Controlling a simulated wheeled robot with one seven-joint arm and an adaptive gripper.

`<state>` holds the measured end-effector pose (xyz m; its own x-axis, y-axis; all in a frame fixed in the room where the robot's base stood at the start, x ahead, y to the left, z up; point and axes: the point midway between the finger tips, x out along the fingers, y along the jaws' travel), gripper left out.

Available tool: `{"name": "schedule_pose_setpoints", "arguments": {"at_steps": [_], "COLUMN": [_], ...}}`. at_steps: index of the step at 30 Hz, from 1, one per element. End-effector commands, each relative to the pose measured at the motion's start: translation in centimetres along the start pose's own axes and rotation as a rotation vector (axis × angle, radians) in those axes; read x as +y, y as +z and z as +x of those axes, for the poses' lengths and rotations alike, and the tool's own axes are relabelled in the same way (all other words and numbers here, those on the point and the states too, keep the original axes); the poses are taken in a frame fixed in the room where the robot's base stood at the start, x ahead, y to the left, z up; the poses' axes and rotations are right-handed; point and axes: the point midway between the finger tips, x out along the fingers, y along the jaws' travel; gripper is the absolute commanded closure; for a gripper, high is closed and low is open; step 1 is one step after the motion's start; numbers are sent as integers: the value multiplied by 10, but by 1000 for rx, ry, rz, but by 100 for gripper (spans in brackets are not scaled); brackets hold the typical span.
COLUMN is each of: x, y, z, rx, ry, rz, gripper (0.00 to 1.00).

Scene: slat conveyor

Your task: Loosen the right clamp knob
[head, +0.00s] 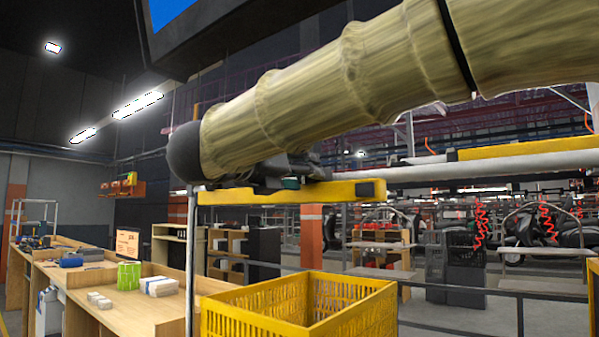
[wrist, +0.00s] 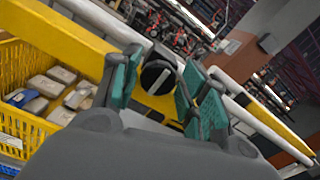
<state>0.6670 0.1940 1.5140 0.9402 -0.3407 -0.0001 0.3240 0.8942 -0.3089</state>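A round black knob (wrist: 158,77) with a white bar across its face sits on a yellow rail part in the wrist view. The white bar lies diagonally. It is the only knob I can make out. My gripper (wrist: 161,74) has its teal-padded fingers apart, one on each side of the knob. Narrow gaps seem to show, but I cannot tell if a pad touches it. In the head view, my gripper (head: 291,182) is at the yellow bar (head: 330,190), and the knob is hidden there behind my sleeved arm and gripper.
A yellow crate (head: 290,300) stands below the bar; in the wrist view, the crate (wrist: 35,122) holds several pale packages (wrist: 60,95). A white pipe (head: 500,165) runs right of my gripper. A wooden workbench (head: 130,305) stands at left.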

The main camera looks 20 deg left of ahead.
Motion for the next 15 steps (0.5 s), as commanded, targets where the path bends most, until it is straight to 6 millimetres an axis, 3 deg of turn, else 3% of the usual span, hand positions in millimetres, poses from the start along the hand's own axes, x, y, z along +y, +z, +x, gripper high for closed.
{"name": "schedule_pose_setpoints", "arguments": {"at_steps": [1, 4, 15], "x": [0, 0, 0], "y": [0, 0, 0], "z": [0, 0, 0], "rx": [0, 0, 0], "ry": [0, 0, -1], "rz": [0, 0, -49], "gripper": [72, 88, 88]}}
